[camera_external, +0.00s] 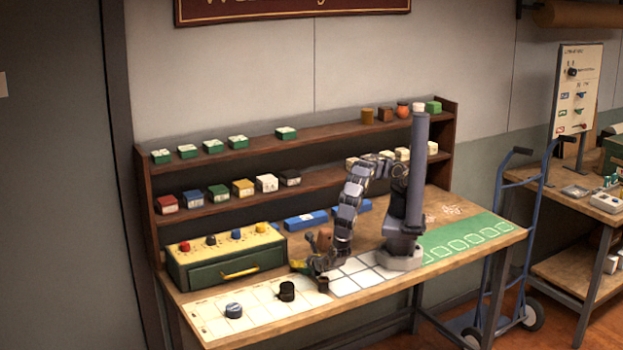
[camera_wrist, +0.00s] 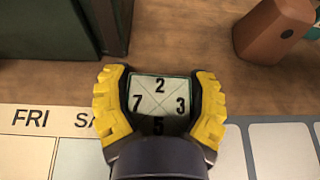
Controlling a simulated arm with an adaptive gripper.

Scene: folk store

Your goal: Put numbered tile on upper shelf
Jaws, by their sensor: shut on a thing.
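The numbered tile (camera_wrist: 159,97) is in the wrist view. Its pale square top is split by a diagonal cross, with a 2, 3, 5 and 7 on its sides. My gripper (camera_wrist: 160,100) is shut on it with a yellow finger at each side. The upper shelf (camera_external: 335,130) is high at the back. Several green pale-topped tiles (camera_external: 211,146) stand on its left part.
The drawer unit (camera_external: 228,270) is left of my gripper. A brown wooden object (camera_external: 325,239) stands behind it. A black pot (camera_external: 287,291) and a blue-grey puck (camera_external: 233,310) sit on the calendar mat. Jars (camera_external: 385,114) fill the upper shelf's right; its middle is clear.

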